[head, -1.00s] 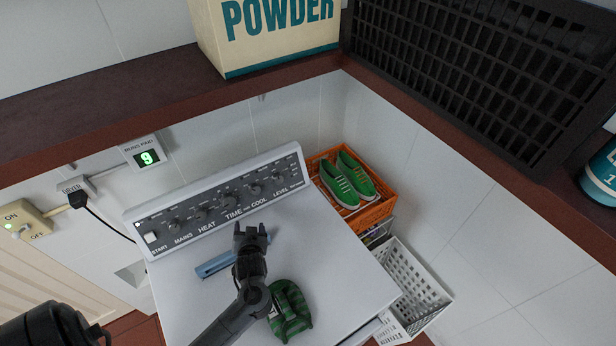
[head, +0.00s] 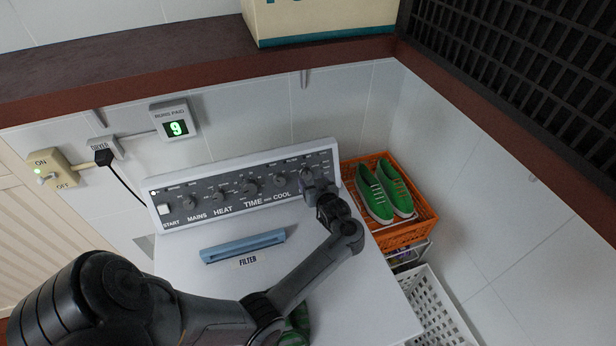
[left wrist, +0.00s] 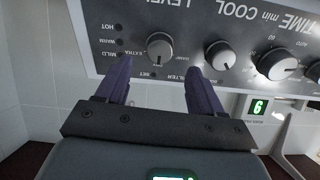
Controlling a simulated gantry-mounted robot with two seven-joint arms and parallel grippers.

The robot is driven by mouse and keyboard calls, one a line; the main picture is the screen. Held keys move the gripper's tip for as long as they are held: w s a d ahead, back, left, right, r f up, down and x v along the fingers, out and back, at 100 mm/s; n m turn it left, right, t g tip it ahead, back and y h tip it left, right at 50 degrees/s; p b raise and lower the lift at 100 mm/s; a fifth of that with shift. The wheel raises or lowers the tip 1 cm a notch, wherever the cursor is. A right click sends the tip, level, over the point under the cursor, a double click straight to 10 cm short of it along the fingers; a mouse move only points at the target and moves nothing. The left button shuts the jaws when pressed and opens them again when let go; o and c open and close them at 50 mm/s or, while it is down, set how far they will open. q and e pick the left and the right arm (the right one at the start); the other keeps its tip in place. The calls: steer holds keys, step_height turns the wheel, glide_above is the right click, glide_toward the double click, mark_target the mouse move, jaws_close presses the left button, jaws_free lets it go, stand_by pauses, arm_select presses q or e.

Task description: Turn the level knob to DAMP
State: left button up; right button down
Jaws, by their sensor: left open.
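The dryer's control panel (head: 240,191) runs along the back of the white top. In the left wrist view it appears upside down, with the level knob (left wrist: 160,46), a round grey knob under the word LEVEL. My left gripper (head: 315,184) is at the panel's right end and hides the level knob in the head view. In the left wrist view the left gripper (left wrist: 158,72) is open, its two dark fingers on either side of the level knob, with visible gaps; contact cannot be seen. My right gripper is not in view.
The cool knob (left wrist: 219,54) is close beside one finger. A blue filter handle (head: 243,246) lies on the dryer top. An orange crate (head: 402,234) with green shoes (head: 384,192) stands right of the dryer. A wooden shelf (head: 180,65) overhangs behind the panel.

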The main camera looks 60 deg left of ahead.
mark_target(307, 176)
arm_select(q)
steer(key=shift+x, duration=3.05)
steer(key=c, duration=1.1)
steer(key=shift+o, duration=0.2)
